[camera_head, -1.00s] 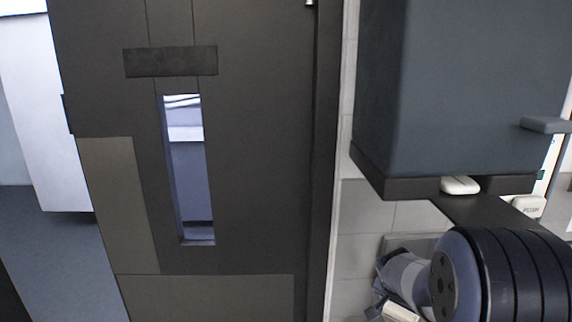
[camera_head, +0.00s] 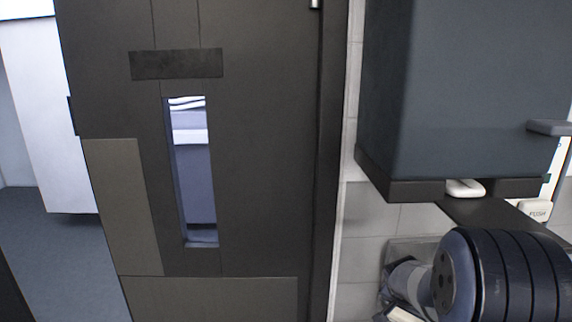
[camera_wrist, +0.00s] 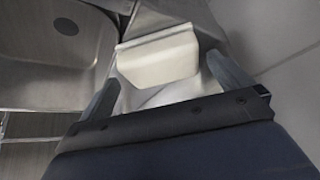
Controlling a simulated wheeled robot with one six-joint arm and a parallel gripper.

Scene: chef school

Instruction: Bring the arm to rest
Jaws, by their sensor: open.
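My gripper (camera_wrist: 165,88) shows in the wrist view with its two grey fingers spread wide apart. A pale, box-like thing (camera_wrist: 158,58) with a ridged upper edge shows beyond and between the fingers. I cannot tell how far away it is or whether a finger touches it. In the head view my arm is folded at the lower right, with a dark banded link in front. Its outer end is partly hidden and cut off by the lower edge, so the fingers are not clear there.
A dark door (camera_head: 255,150) with a narrow window (camera_head: 193,180) stands ahead. A large dark-blue box (camera_head: 460,90) hangs at the right above my arm, close to it. A small white part (camera_head: 464,188) sits under it. Open floor (camera_head: 50,250) shows at the left. A metal basin (camera_wrist: 50,60) lies left in the wrist view.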

